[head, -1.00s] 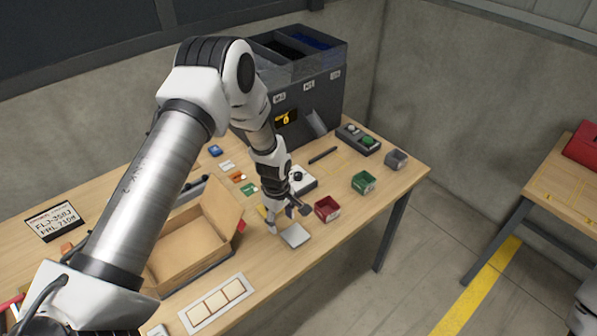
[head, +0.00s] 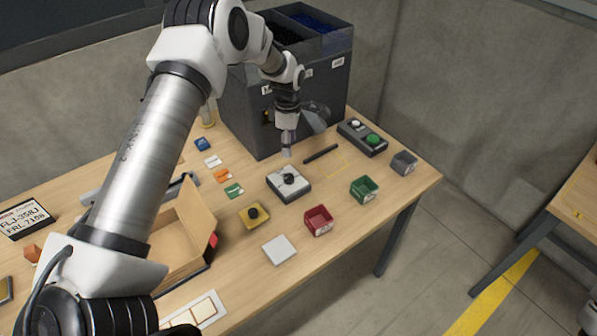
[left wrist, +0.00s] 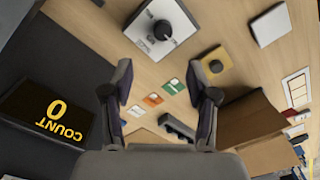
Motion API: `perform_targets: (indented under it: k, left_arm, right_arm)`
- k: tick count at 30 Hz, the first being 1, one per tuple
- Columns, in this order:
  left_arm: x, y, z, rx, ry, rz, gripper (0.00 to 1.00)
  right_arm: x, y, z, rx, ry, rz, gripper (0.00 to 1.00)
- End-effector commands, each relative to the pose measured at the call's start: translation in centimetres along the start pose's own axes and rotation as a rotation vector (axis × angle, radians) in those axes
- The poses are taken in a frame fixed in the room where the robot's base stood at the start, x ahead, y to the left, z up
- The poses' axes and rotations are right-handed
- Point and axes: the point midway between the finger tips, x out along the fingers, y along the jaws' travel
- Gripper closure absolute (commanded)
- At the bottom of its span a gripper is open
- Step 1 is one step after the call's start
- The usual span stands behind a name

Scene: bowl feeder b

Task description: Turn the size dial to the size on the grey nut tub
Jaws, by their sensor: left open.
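The size dial (head: 289,180) is a white square unit with a black knob on top, on the table in front of the feeder. It also shows at the top of the left wrist view (left wrist: 160,28), where marks around the knob are too small to read. The grey nut tub (head: 403,163) is a small dark grey box at the table's right end; no size is readable on it. My left gripper (head: 287,148) is beyond the dial, close to the feeder's front, apart from the dial. Its fingers are open and empty in the left wrist view (left wrist: 160,75). My right gripper is out of view.
The dark feeder (head: 250,115) stands behind, its display (left wrist: 50,115) reading COUNT 0. A green tub (head: 364,189), red tub (head: 318,219), yellow knob block (head: 254,215), pale plate (head: 279,250), black rod (head: 321,154) and button box (head: 362,138) lie around. An open carton (head: 180,240) stands left.

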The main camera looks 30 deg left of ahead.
Motion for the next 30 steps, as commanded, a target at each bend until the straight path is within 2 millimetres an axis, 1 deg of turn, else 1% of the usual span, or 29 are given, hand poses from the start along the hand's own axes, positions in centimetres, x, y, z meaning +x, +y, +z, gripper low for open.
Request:
perform_targets:
  k: [1, 6, 9, 11, 14, 17, 21, 24, 27, 30]
  left_arm:
    - [1.9, 0.0, 0.0, 0.000, 0.000, 0.000, 0.41]
    - [4.7, 0.0, 0.0, 0.001, 0.000, 0.001, 0.41]
    - [5.7, 0.0, 0.0, 0.001, 0.000, 0.001, 0.41]
    - [5.9, 0.0, 0.0, 0.001, 0.000, 0.000, 0.41]
    - [6.6, 0.0, 0.0, 0.001, 0.001, -0.002, 0.41]
    - [8.2, -0.1, 0.0, 0.001, 0.001, -0.003, 0.41]
    - [11.0, -0.1, 0.0, 0.001, 0.001, -0.001, 0.41]
    - [12.4, 0.0, 0.0, 0.001, 0.001, -0.001, 0.41]
    - [13.2, 0.0, 0.0, 0.002, 0.000, 0.000, 0.41]
    - [13.3, 0.0, 0.0, 0.002, 0.000, 0.001, 0.41]
  right_arm:
    - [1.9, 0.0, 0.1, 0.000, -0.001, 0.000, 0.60]
    - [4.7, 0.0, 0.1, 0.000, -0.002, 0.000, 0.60]
    - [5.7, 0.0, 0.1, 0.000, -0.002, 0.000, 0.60]
    - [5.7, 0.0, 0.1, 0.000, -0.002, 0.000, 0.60]
    - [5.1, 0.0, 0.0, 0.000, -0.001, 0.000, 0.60]
    - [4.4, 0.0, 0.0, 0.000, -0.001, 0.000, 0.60]
    - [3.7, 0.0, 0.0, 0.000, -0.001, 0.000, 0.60]
    - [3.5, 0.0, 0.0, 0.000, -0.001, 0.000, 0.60]
    - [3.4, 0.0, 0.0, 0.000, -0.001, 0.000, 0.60]
    - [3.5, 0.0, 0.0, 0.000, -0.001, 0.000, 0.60]
